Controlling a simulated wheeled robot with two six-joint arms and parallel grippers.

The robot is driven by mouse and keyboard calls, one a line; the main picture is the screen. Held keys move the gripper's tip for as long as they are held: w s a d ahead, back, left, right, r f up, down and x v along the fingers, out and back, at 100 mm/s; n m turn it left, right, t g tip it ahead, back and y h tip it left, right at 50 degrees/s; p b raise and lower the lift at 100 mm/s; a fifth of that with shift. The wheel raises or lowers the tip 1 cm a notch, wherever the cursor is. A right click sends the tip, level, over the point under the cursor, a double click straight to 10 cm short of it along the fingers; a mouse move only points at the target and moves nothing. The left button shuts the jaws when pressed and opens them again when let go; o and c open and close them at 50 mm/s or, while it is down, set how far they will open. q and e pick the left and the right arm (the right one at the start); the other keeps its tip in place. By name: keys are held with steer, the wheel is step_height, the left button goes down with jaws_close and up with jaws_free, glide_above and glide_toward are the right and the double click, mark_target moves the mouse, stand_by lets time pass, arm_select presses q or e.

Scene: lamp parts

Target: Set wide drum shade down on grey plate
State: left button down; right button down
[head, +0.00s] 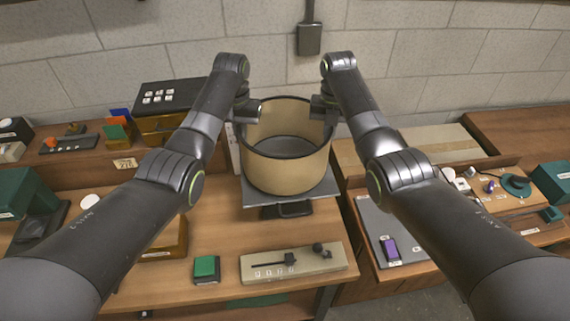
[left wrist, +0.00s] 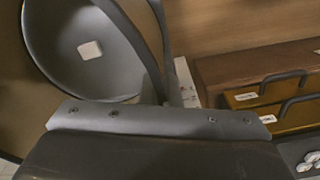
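The wide drum shade (head: 286,165) is a tan, upright, open-topped cylinder with a dark rim, at the centre of the head view. It is over the grey plate (head: 290,202), whose front edge and corners show below it. I cannot tell whether its bottom touches the plate. My left gripper (head: 247,109) is at the shade's left rim and my right gripper (head: 324,108) at its right rim. Both appear shut on the rim, though the fingertips are mostly hidden. In the left wrist view, the shade's grey inside (left wrist: 70,65) shows with a pale square in it.
A slider panel (head: 292,263) and a green block (head: 206,268) lie in front on the wooden bench. A black box with white buttons (head: 165,96) stands back left. A grey tray with a purple piece (head: 390,248) is at right. A wall box (head: 309,39) hangs behind.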

arm_select(q)
steer(key=shift+w+a+f, duration=0.1)
steer(key=shift+f, duration=0.2)
arm_select(e)
steer(key=shift+d+f, duration=0.1)
steer(key=shift+f, duration=0.2)
arm_select(q)
steer(key=c, duration=1.7)
jaws_free()
arm_select(e)
steer(key=c, duration=1.7)
jaws_free()
arm_select(q)
step_height(320, 180, up, 12)
steer(key=shift+f, duration=0.2)
steer(key=shift+r, duration=0.15)
arm_select(e)
step_height(320, 180, up, 8)
steer(key=shift+f, duration=0.2)
steer(key=shift+f, duration=0.1)
